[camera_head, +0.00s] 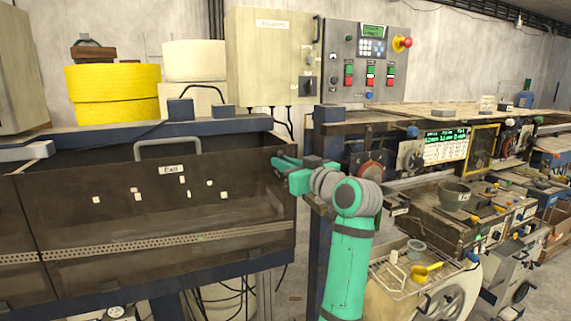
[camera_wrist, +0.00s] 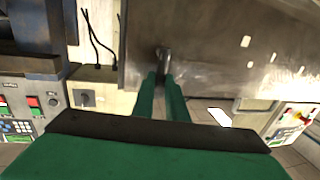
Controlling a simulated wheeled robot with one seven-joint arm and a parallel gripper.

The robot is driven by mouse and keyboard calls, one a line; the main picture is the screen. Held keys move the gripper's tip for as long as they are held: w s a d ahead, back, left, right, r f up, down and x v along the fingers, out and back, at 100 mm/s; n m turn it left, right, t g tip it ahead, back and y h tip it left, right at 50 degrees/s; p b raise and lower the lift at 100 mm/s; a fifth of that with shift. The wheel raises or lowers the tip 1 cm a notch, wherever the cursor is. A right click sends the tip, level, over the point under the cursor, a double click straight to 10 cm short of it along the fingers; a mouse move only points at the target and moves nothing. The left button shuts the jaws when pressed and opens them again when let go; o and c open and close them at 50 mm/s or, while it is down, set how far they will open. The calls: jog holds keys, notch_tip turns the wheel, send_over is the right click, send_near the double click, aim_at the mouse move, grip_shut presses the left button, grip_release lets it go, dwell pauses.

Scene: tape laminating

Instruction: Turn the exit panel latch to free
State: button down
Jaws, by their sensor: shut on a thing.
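The exit panel (camera_head: 150,215) is a dark, see-through sheet with a grey bar handle (camera_head: 168,146), a small label and several pale specks. It also fills the upper right of the wrist view (camera_wrist: 220,60). My gripper (camera_head: 277,165) is at the panel's upper right corner. In the wrist view my gripper (camera_wrist: 164,78) has its two green fingers close together around a small dark metal latch (camera_wrist: 163,56) at the panel's edge. In the head view the latch is hidden by the fingers. I cannot tell which way the latch is turned.
A control box with buttons and a red emergency stop (camera_head: 403,43) stands behind, beside a beige cabinet (camera_head: 272,60). Yellow rolls (camera_head: 118,95) sit behind the panel at left.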

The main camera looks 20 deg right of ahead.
jog(key=shift+w+d+f+m, duration=0.1)
jog(key=shift+d+f+m, duration=0.1)
jog(key=shift+f+m, duration=0.15)
jog(key=c, duration=1.8)
grip_release()
jog(key=shift+r, duration=0.2)
jog(key=v, duration=1)
jog(key=shift+s, duration=0.35)
jog(key=shift+d+f, duration=0.1)
